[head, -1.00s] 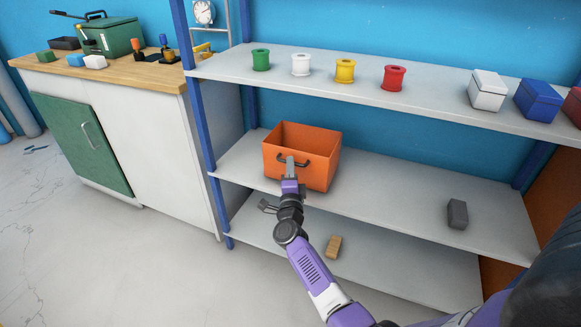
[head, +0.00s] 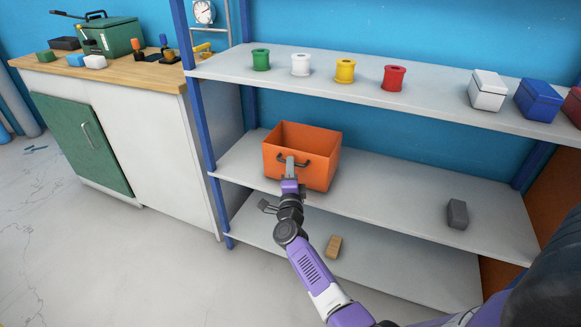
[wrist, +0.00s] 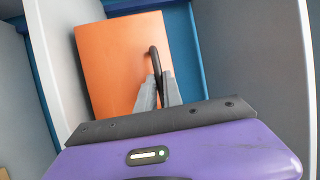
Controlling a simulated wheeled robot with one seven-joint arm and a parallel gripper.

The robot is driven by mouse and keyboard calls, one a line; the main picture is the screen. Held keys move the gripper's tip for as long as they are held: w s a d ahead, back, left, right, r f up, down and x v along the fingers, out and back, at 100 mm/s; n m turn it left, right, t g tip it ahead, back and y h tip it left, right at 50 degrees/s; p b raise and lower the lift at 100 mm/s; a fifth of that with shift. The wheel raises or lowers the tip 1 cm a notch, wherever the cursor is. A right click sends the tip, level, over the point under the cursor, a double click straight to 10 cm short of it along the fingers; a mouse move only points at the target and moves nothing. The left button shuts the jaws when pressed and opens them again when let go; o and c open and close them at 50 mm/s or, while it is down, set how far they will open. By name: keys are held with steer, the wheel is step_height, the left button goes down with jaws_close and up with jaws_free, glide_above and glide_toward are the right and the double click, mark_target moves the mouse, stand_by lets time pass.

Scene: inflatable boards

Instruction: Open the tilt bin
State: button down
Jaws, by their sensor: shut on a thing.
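The orange bin (head: 318,173) stands on the middle shelf, its open top facing up and a dark handle (head: 307,163) on its front face. It fills the middle of the wrist view (wrist: 112,70), where the handle (wrist: 154,58) runs between my fingers. My gripper (head: 291,166) is at the bin's front, shut on the handle; its grey fingertips also show in the wrist view (wrist: 159,88). The bin looks upright. Its inner floor is hidden by the front wall.
The middle shelf (head: 400,192) is bare right of the bin up to a grey block (head: 457,214). A wooden block (head: 333,246) lies on the bottom shelf. Several spools and lidded boxes (head: 487,91) stand on the shelf above. A blue post (head: 203,130) is left of the bin.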

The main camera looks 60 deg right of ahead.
steer(key=shift+a+f+b, duration=0.1)
steer(key=shift+f+b, duration=0.1)
steer(key=shift+b, duration=0.1)
steer(key=a+f+n+t+h+b, duration=0.1)
steer(key=a+f+b, duration=0.4)
steer(key=b, duration=0.5)
steer(key=shift+s+a+n+t+h+b, duration=0.3)
steer(key=shift+a+t+h+b, duration=0.1)
steer(key=shift+s+f, duration=0.1)
steer(key=shift+f, duration=0.05)
steer(key=c, duration=1.6)
jaws_free()
steer(key=shift+d, duration=0.1)
steer(key=shift+o, duration=0.6)
steer(key=shift+r, duration=0.2)
steer(key=p+v, duration=0.2)
steer(key=v, duration=0.5)
steer(key=shift+a+f, duration=0.2)
steer(key=shift+a, duration=0.15)
